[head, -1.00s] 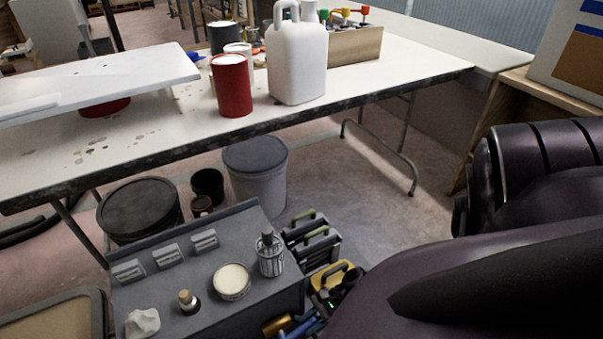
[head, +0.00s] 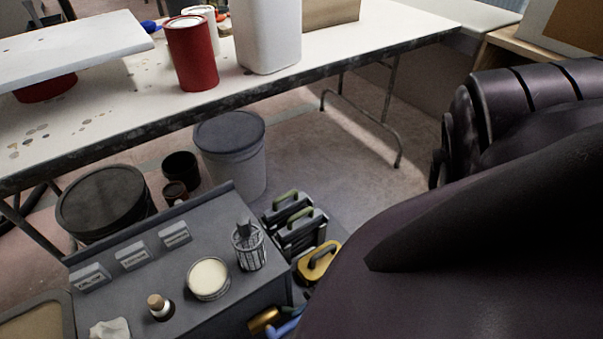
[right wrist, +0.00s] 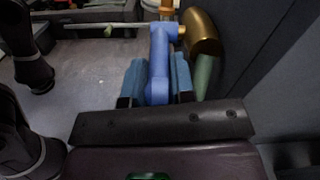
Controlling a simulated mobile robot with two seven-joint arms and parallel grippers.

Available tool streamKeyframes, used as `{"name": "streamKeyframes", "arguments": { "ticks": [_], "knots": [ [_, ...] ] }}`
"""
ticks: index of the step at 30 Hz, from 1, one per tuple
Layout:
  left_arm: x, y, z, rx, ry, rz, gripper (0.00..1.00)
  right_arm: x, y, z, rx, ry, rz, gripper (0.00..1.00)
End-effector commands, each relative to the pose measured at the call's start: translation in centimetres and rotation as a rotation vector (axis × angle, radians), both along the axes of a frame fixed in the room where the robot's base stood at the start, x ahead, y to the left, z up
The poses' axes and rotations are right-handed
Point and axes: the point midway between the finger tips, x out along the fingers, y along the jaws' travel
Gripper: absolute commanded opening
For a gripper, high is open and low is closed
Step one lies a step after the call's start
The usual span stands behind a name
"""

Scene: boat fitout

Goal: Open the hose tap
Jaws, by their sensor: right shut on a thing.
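The hose tap shows in the right wrist view as a brass body (right wrist: 201,33) with a blue lever (right wrist: 159,62). My right gripper (right wrist: 157,82) is shut on the blue lever, with one blue-padded finger on each side of it. In the head view the brass part of the tap (head: 264,320) shows at the bottom edge, at the right end of the grey bench, with a bit of blue beside it. My right arm hides most of the tap and gripper there. My left gripper is not in view.
The grey bench (head: 222,306) holds a round tin (head: 208,279), a wire holder (head: 249,248) and small labelled blocks. A yellow-handled case (head: 318,262) and green-handled cases (head: 300,230) stand close to the tap. A long white table (head: 345,55) stands behind.

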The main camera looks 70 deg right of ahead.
Motion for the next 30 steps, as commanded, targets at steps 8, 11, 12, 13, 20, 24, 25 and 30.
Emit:
{"name": "streamKeyframes", "arguments": {
  "ticks": [8,11,12,13,20,24,25,30],
  "knots": [
    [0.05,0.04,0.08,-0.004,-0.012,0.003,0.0,0.03,0.26,-0.28,0.02,-0.01,0.0,0.0],
    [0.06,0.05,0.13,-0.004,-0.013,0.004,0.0,0.05,0.27,-0.26,0.02,-0.011,0.001,0.0],
    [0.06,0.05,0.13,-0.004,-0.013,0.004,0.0,0.05,0.27,-0.26,0.02,-0.011,0.001,0.0],
    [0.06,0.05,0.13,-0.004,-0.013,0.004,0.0,0.05,0.28,-0.26,0.02,-0.011,0.002,0.0],
    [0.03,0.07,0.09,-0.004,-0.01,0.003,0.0,0.04,0.29,-0.24,0.021,-0.01,0.002,0.4],
    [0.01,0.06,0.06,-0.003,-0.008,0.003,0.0,0.03,0.23,-0.23,0.02,-0.011,0.002,0.48],
    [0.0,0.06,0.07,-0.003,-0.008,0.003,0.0,0.03,0.22,-0.22,0.02,-0.011,0.002,0.48],
    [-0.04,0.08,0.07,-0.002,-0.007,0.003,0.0,-0.03,0.09,-0.21,0.02,-0.011,0.001,0.48]
  ]
}}
